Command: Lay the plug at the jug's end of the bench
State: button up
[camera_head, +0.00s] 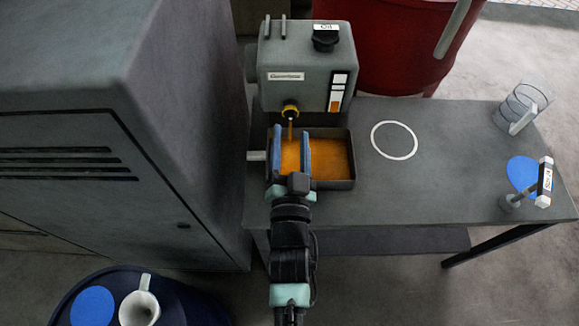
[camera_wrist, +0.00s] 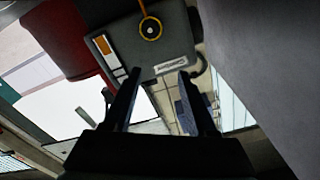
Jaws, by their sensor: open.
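My gripper (camera_head: 291,136) is open, its two fingers apart over the drip tray (camera_head: 333,184) of orange oil. In the wrist view the open fingers (camera_wrist: 160,74) point toward the grey oil unit (camera_wrist: 135,45), with nothing visible between them. The unit's yellow-ringed port (camera_head: 290,108) lets a thin orange stream down toward the tray. In the wrist view the ring (camera_wrist: 151,28) has a pale centre. I cannot make out a separate plug or tell whether one sits in the ring. The clear jug (camera_head: 522,107) stands at the bench's far right end.
The bench (camera_head: 430,190) has a white circle (camera_head: 394,140) and free room in its middle. A large grey cabinet (camera_head: 190,150) stands close on the left. A red drum (camera_head: 400,45) is behind.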

send_near(290, 118)
jog(key=shift+g, duration=0.3)
jog(key=shift+w+r+b, duration=0.2)
jog(key=shift+w+b, duration=1.4)
jog(key=shift+w, duration=2.5)
grip_shut()
